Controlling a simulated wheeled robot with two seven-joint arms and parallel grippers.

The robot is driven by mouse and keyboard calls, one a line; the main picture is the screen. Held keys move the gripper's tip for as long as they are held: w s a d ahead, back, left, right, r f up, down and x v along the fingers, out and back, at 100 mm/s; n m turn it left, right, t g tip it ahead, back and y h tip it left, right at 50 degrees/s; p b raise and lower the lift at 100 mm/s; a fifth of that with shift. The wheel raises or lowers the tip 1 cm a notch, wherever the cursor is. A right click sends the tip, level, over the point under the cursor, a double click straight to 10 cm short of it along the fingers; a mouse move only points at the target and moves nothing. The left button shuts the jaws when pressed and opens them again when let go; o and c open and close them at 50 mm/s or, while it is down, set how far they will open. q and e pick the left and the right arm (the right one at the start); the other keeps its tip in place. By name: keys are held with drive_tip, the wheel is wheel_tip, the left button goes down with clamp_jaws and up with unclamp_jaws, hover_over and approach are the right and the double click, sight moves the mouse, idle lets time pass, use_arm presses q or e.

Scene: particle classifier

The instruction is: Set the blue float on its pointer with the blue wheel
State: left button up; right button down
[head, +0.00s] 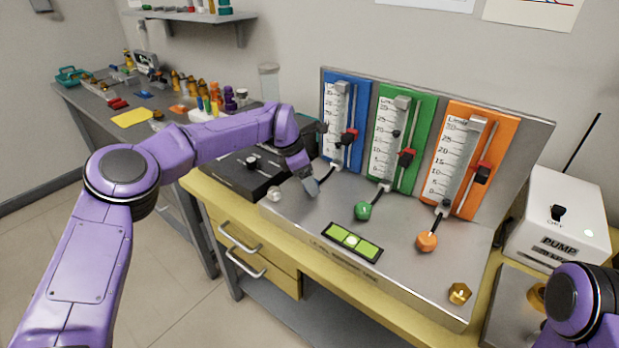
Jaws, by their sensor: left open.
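The blue panel (357,105) stands at the left of the upright metal board, with a clear scaled tube (336,115) and a red pointer (349,137) on its right side. My right gripper is out of view.
The green wheel (363,210) and orange wheel (427,241) stand to the right on the metal base. A bubble level (352,241) and a brass knob (459,293) sit in front. A black box (243,172) is left of the gripper; the white pump (559,222) is far right.

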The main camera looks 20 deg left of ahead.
use_arm(q)
drive_tip(key=shift+s+f, duration=0.1)
drive_tip(key=c, duration=1)
drive_tip(key=shift+f+n+t+b, duration=0.25)
drive_tip(key=shift+n+t+b, duration=0.15)
drive_tip(key=shift+n+b, duration=0.85)
drive_tip(key=shift+c, duration=0.2)
drive_tip(key=n+t+y+b, duration=0.1)
drive_tip(key=n+b, duration=0.2)
drive_tip(key=shift+d, duration=0.1)
drive_tip(key=n+y+b, duration=0.1)
drive_tip(key=n, duration=0.1)
drive_tip(key=n+b, duration=0.1)
drive_tip(key=n, duration=0.1)
drive_tip(key=shift+s+d+r+y, duration=0.1)
drive_tip(key=shift+r+y, duration=0.05)
drive_tip(key=shift+y, duration=0.25)
drive_tip(key=shift+d+n+y+b, duration=0.1)
drive_tip(key=shift+n+y+b, duration=0.55)
drive_tip(key=shift+n, duration=1.3)
drive_tip(key=shift+r, duration=0.1)
